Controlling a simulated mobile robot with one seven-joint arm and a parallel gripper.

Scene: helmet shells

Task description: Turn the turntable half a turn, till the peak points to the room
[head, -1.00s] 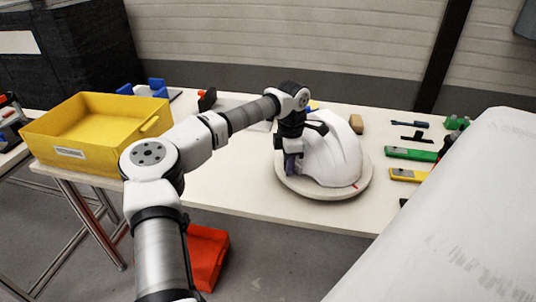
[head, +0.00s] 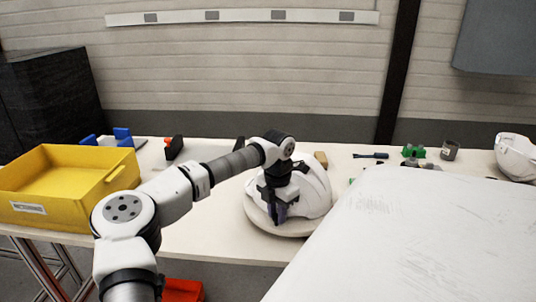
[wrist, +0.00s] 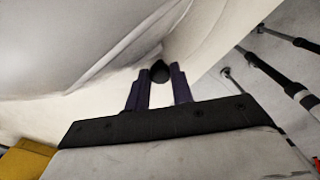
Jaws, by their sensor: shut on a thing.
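The round pale turntable (head: 262,223) stands near the front edge of the table. A white helmet shell (head: 314,188) sits on it. The foreground white surface covers part of the turntable's right side, and I cannot make out the peak clearly. My gripper (head: 280,212) points down at the turntable's near side, beside the shell. In the wrist view its two fingers (wrist: 160,90) are shut around a small dark knob (wrist: 160,71) below the shell's pale edge.
A large white surface (head: 410,235) fills the near right and hides part of the table. A yellow bin (head: 70,190) stands on the left. A brown block (head: 321,160), tools, a grey cup (head: 449,150) and another white shell (head: 517,157) lie behind. An orange-red bin (head: 182,291) is below the table.

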